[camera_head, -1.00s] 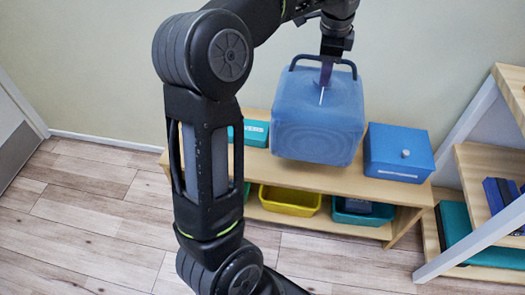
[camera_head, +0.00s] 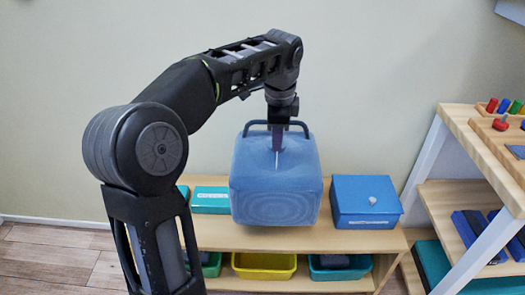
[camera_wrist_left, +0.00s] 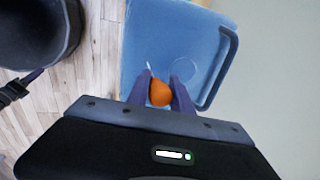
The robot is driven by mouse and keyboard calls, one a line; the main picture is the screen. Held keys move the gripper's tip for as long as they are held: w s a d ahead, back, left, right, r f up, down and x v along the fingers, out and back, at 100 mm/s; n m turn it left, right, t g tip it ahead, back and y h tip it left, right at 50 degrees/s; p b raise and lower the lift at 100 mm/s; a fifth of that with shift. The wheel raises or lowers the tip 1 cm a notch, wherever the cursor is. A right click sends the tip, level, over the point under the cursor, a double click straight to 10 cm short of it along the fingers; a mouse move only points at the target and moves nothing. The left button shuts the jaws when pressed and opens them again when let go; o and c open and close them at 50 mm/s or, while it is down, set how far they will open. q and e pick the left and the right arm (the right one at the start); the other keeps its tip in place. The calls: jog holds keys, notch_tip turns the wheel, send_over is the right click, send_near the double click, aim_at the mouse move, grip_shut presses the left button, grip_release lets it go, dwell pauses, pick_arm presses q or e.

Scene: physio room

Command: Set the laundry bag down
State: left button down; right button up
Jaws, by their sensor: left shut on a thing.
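The laundry bag (camera_head: 275,185) is a blue, box-shaped bag with a dark handle loop (camera_head: 250,127) on top. It hangs upright from my left gripper (camera_head: 278,148) in front of the low wooden shelf unit (camera_head: 205,235). I cannot tell whether its underside touches the shelf top. In the left wrist view the bag (camera_wrist_left: 185,40) lies beyond the purple fingers, which are closed around an orange knob (camera_wrist_left: 160,93) on its top. My right gripper is not in view.
A blue lidded box (camera_head: 366,205) stands on the shelf top to the right, and a teal box (camera_head: 210,200) to the left. A white-framed rack (camera_head: 430,150) with wooden shelves stands at right.

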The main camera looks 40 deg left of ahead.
aim_at(276, 166)
pick_arm(q)
jog(key=shift+w+f+b, duration=0.1)
jog(key=shift+f+b, duration=0.25)
jog(key=shift+f, duration=1.3)
jog(key=shift+f+b, duration=0.65)
jog(key=shift+f, duration=1.2)
jog(key=c, duration=1.5)
grip_release()
jog(key=shift+f, duration=0.25)
jog(key=o, duration=0.4)
jog(key=shift+c, duration=0.2)
jog(key=shift+r, duration=0.15)
